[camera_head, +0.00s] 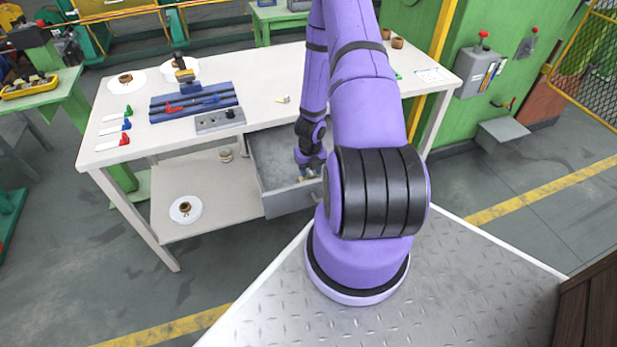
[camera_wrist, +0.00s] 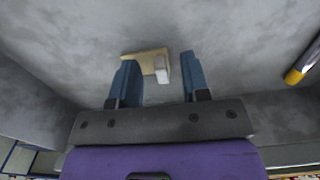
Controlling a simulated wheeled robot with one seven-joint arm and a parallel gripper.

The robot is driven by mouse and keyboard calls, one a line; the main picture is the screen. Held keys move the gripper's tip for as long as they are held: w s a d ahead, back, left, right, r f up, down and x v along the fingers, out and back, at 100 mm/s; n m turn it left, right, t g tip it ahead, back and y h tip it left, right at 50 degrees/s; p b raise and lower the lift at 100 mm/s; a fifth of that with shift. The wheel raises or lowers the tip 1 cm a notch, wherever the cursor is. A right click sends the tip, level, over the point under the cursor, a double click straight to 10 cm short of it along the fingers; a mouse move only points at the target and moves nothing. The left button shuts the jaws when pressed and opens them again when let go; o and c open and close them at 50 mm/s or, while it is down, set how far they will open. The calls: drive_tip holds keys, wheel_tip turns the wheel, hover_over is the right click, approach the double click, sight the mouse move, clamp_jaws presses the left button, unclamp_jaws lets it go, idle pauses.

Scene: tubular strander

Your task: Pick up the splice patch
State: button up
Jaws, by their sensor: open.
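In the wrist view, a small tan flat piece with a pale block on it, which looks like the splice patch (camera_wrist: 148,60), lies on the grey floor of the open drawer. My gripper (camera_wrist: 160,72) is open, with its two blue fingers apart. The tan piece shows just beyond and between the fingertips, its left part near the left finger. I cannot tell whether they touch. In the head view my gripper (camera_head: 309,170) is down inside the drawer (camera_head: 268,160), and the patch is mostly hidden by my arm.
A grey and yellow cylindrical item (camera_wrist: 300,70) lies at the right in the drawer. The drawer walls surround my gripper. Above is the white workbench top (camera_head: 265,75) with a blue rack (camera_head: 195,102) and a grey control box (camera_head: 220,121). A lower shelf (camera_head: 225,200) is at left.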

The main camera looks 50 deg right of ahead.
drive_tip(key=shift+f, duration=0.35)
clamp_jaws()
